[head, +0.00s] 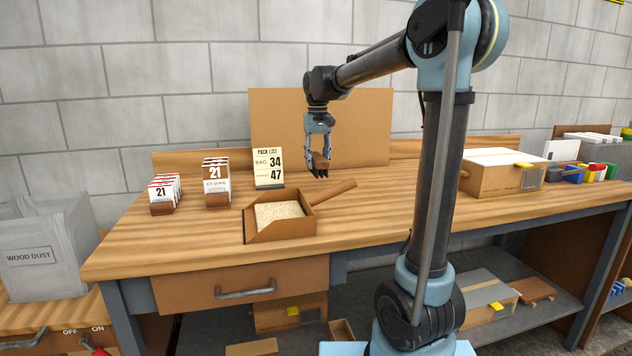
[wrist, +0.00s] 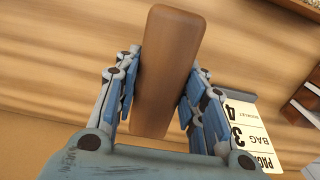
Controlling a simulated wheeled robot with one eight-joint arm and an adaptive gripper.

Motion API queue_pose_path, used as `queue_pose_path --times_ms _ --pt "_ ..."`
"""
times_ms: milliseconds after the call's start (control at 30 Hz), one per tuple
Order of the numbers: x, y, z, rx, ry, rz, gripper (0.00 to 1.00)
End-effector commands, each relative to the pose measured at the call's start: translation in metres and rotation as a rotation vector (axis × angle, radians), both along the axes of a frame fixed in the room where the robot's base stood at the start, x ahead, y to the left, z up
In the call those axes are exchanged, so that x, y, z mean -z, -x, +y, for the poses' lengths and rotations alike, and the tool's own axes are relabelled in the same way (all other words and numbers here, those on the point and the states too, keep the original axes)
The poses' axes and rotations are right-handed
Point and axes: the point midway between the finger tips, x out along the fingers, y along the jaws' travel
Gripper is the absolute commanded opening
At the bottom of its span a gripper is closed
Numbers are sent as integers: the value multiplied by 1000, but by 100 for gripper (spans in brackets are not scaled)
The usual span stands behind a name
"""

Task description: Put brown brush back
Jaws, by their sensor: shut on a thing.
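The brown brush (head: 320,160) is in my gripper (head: 318,170), held above the back middle of the wooden bench (head: 400,205). In the wrist view the brush (wrist: 166,70) is a long rounded brown block between the two blue fingers of my gripper (wrist: 160,100), which are shut on its sides. Its bristles do not show. The brush is behind and above the handle of a wooden dustpan (head: 280,232), which holds pale shavings (head: 279,212).
A pack list card (head: 268,168) stands left of my gripper, with tag holders (head: 217,185) further left. A brown board (head: 365,125) stands behind. A wooden box (head: 500,178) is on the right. The bench between dustpan and box is clear.

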Motion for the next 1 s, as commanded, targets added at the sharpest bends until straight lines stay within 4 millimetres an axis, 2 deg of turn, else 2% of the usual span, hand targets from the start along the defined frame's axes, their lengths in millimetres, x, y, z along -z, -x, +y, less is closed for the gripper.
queue_pose_path --times_ms 100,333,567,933,967,1000 --pt "13 -1 -1 2 0 0 12" --pt "28 -1 -1 3 0 0 12" --pt "56 0 -2 3 0 0 12" --pt "61 0 -1 3 0 0 12" --pt "60 0 -1 3 0 0 44" --pt "60 0 -1 3 0 0 53"
